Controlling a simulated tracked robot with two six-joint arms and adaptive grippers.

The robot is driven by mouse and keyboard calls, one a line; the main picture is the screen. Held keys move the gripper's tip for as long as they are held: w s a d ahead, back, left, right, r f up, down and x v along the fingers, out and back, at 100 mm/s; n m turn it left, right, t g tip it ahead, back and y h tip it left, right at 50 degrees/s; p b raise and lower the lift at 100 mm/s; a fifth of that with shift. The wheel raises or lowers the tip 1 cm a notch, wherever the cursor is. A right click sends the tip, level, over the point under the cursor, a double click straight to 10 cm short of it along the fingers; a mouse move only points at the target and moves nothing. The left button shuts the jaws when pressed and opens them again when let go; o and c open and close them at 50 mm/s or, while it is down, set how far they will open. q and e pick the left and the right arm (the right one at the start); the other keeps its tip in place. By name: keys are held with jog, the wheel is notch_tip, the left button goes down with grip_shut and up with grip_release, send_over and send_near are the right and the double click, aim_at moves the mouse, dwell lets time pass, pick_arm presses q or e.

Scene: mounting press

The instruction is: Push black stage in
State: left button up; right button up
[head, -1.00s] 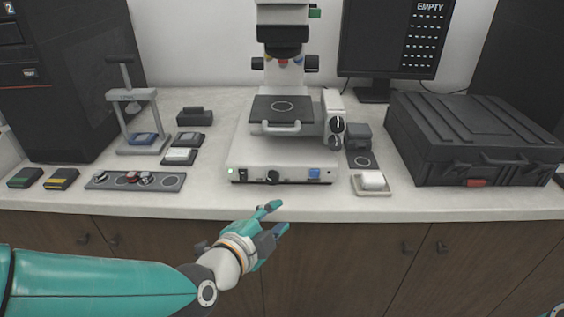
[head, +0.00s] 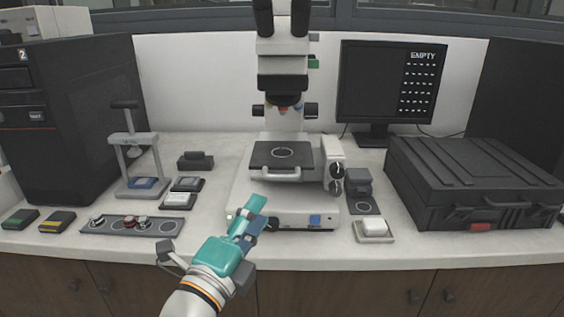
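The black stage (head: 262,157) is a flat dark plate with a ring mark, on the white microscope (head: 334,160) in the middle of the bench. A white handle (head: 281,175) runs along its front edge. My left gripper (head: 257,208) is in front of and below the stage, pointing up and away, and covers the left front of the microscope base. It is apart from the handle. Its fingers overlap in this view, so I cannot tell whether they are open or shut. I see nothing held. My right gripper is out of view.
A ringed strip (head: 170,228), small blocks and a hand press (head: 119,150) stand left. A white dish (head: 375,238), a black case (head: 470,180) and a monitor (head: 390,90) reading EMPTY are right. The stage's front is clear above my gripper.

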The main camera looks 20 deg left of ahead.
aim_at(282, 178)
pick_arm(q)
jog(key=w+p, duration=0.1)
jog(key=w, duration=0.2)
jog(key=w+d+r+p, duration=0.1)
jog(key=w+p, duration=0.1)
jog(key=w, duration=0.2)
jog(key=w+p, duration=0.1)
jog(key=w, duration=0.2)
jog(key=shift+w+d+r, duration=0.15)
jog(key=shift+w+r, duration=0.15)
grip_shut()
